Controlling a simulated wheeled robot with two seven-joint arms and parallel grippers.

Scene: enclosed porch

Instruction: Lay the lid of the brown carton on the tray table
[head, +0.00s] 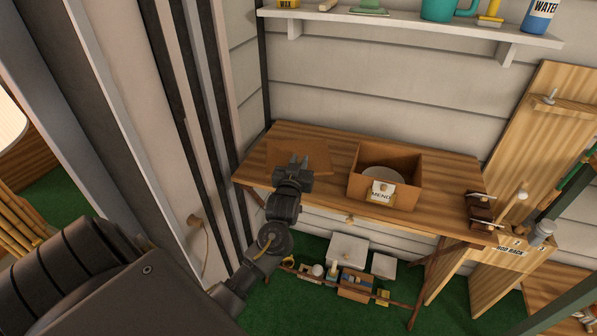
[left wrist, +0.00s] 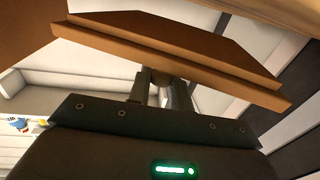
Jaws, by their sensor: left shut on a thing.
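The brown carton (head: 405,194) stands open on the wooden table (head: 447,197), with a label reading "MEND" on its front and a round pale thing inside. Its flat brown lid (head: 304,152) is at the left end of the table, apart from the carton. My left gripper (head: 291,162) is shut on the near side of the lid. In the left wrist view, the lid (left wrist: 170,45) spans above the gripper (left wrist: 160,80). I cannot tell whether the lid touches the tabletop. My right gripper is not in view.
A white shelf (head: 410,28) with a teal can (head: 437,10) and bottles hangs above the table. A wooden rod rack (head: 522,160) stands at the right. White boxes (head: 347,249) lie below. A wall post edges the table's left. Tabletop between lid and carton is clear.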

